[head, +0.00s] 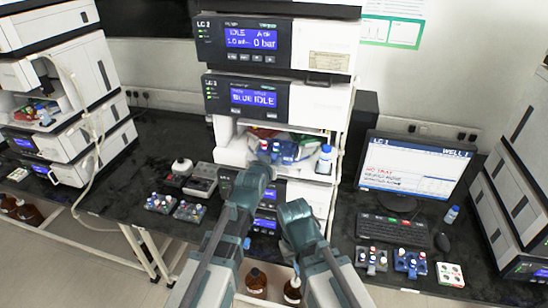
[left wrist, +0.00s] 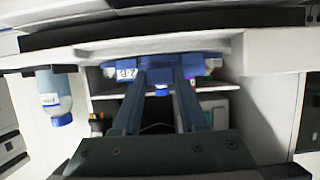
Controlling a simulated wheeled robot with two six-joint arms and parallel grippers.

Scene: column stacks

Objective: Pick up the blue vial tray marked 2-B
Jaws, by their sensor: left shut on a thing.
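The blue vial tray (head: 290,152) is in the open bay of the middle instrument stack in the head view. In the left wrist view, which looks upside down, the blue tray (left wrist: 200,65) spans the fingertips, with a white label (left wrist: 126,73) that seems to read 2-B. My left gripper (head: 266,164) reaches into the bay, and its fingers (left wrist: 160,78) are shut on the tray's near side. My right gripper (head: 295,208) is lower, in front of the stack and apart from the tray; its fingertips are hard to make out.
A blue-capped bottle (head: 325,160) stands at the bay's right side. Another blue vial tray (head: 411,264), a dark tray (head: 371,261) and a white tray (head: 450,274) are on the right bench by the keyboard (head: 394,230). Grey vial trays (head: 160,204) sit on the left bench.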

